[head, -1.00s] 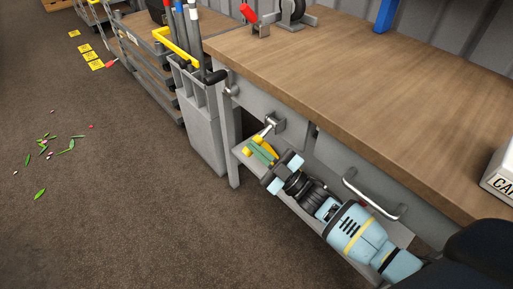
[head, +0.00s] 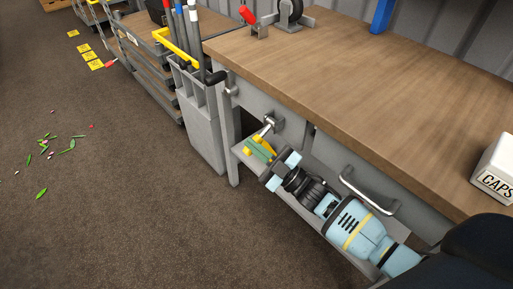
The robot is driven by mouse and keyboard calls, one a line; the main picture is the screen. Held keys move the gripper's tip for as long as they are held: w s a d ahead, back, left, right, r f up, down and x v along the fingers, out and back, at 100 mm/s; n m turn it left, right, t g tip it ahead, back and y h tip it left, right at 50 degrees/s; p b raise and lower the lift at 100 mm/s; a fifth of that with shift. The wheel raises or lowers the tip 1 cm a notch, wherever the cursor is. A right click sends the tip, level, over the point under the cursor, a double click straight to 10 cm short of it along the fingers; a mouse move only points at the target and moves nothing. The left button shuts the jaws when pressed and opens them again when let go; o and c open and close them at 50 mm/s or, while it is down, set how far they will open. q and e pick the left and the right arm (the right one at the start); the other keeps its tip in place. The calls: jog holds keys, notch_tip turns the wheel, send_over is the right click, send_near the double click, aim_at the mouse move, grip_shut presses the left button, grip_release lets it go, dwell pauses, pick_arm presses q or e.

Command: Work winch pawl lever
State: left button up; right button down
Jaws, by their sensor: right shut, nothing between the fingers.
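A small red-handled lever (head: 248,16) stands near the far left end of the workbench top, beside a dark wheel in a grey bracket (head: 290,12). A short shiny metal lever (head: 267,127) sticks out of a grey mount on the bench's front side. I cannot tell for certain which is the pawl lever. My right gripper (head: 253,147), with green and yellow fingers on a light blue arm, is shut and empty. In the picture its fingertips lie just below the metal lever; contact is unclear. My left gripper is not in view.
The wooden workbench (head: 340,95) has a drawer handle (head: 370,192) close to my right arm. A white box marked CAPS (head: 495,165) sits at its right. A grey bin of poles (head: 203,120) stands left of the bench. The brown floor is mostly clear, with scattered petals and leaves.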

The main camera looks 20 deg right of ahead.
jog(key=s+r+v, duration=0.1)
jog(key=v, duration=0.8)
jog(key=shift+s+p, duration=0.25)
jog(key=shift+p, duration=0.05)
jog(key=shift+a, duration=0.15)
